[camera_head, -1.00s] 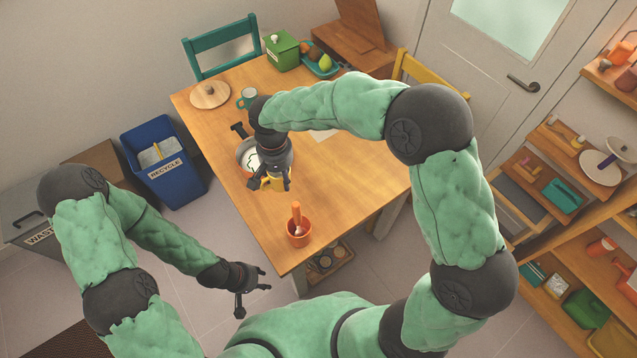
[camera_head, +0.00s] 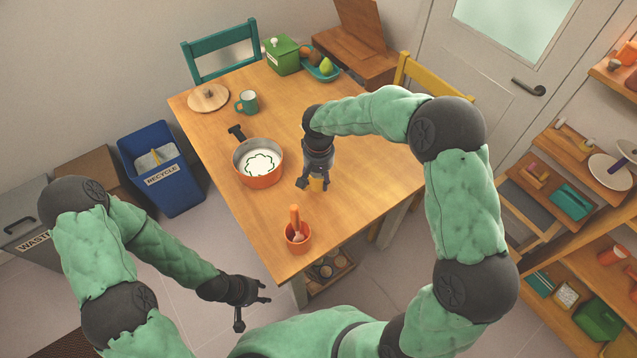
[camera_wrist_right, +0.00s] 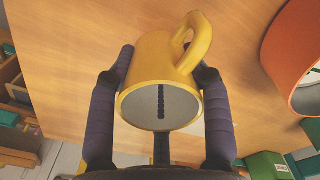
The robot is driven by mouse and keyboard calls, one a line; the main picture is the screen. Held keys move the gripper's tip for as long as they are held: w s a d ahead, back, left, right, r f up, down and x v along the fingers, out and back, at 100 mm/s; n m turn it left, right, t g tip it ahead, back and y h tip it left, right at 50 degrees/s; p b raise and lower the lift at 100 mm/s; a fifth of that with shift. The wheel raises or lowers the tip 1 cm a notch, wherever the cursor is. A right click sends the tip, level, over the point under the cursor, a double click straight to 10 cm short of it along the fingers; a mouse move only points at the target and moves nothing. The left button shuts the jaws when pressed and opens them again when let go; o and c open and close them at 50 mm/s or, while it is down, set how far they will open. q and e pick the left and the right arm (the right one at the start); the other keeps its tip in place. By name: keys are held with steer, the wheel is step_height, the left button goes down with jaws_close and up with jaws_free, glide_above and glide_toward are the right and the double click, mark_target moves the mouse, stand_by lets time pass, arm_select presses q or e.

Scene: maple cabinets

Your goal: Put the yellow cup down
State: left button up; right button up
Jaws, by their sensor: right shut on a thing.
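The yellow cup (camera_head: 317,184) is mostly hidden behind my right gripper (camera_head: 314,188) in the camera_head view, over the front right part of the wooden table. In the right wrist view the yellow cup (camera_wrist_right: 157,62) sits between the two fingers of my right gripper (camera_wrist_right: 166,70), which is shut on it. Its handle points up and right, and a pale round end faces the camera. I cannot tell whether the cup touches the table. My left gripper (camera_head: 256,303) is open and empty, off the table's front left edge.
A teal mug (camera_head: 248,102) and round board (camera_head: 208,98) are farther back. Bare tabletop lies around the cup.

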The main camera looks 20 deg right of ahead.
steer(key=shift+f, duration=1.15)
steer(key=shift+f, duration=0.1)
steer(key=o, duration=1.3)
steer(key=shift+o, duration=0.2)
step_height(320, 180, up, 12)
steer(key=p, duration=0.3)
